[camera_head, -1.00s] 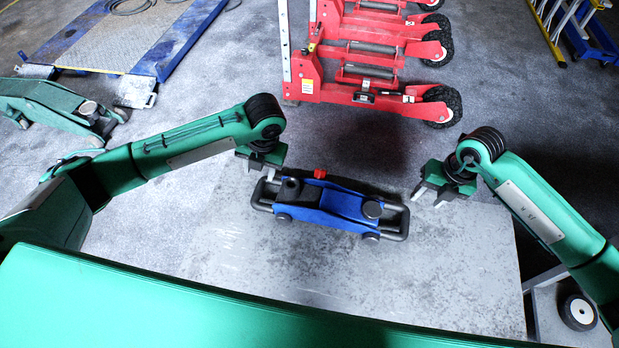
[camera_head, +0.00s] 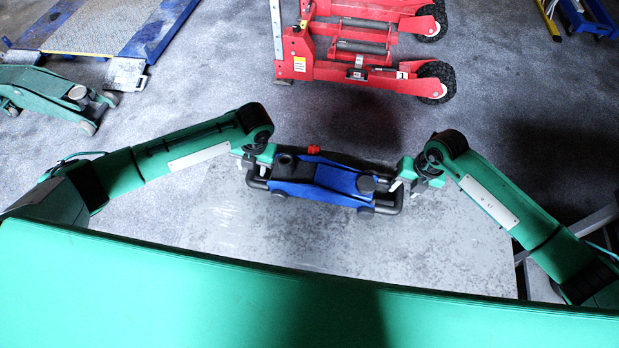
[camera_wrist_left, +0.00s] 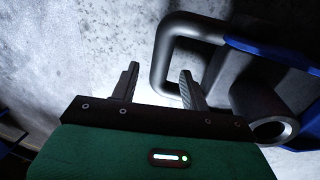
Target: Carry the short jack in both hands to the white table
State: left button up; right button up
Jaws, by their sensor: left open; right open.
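The short jack (camera_head: 325,180), blue and black with a red knob, lies level on a grey speckled top (camera_head: 290,235) in the head view. A black loop handle sticks out at each end. My left gripper (camera_head: 254,166) is open at the jack's left end. In the left wrist view, the black loop handle (camera_wrist_left: 161,62) shows between the two open fingers (camera_wrist_left: 160,75); I see no closed grip. My right gripper (camera_head: 399,182) is open at the right-end handle, its fingers by the bar; exact contact is unclear. I cannot identify a separate white table.
A red wheeled machine (camera_head: 345,65) stands on the floor beyond the jack. A green jack (camera_head: 45,90) and a blue-framed platform (camera_head: 110,30) are at the left. A yellow ladder part (camera_head: 547,18) is at top right. The grey top is clear in front of the jack.

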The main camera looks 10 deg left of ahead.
aim_at(251, 172)
pick_arm(q)
jog(key=shift+a+f, duration=0.2)
jog(key=shift+f, duration=0.8)
jog(key=shift+a+f, duration=0.2)
jog(key=shift+f, duration=0.8)
pick_arm(e)
jog(key=shift+a+f, duration=0.2)
jog(key=shift+f, duration=0.8)
jog(key=shift+a+f, duration=0.15)
jog(key=shift+f, duration=0.8)
pick_arm(q)
grip_shut()
pick_arm(e)
grip_shut()
pick_arm(q)
jog(key=shift+r, duration=0.1)
pick_arm(e)
jog(key=shift+r, duration=0.1)
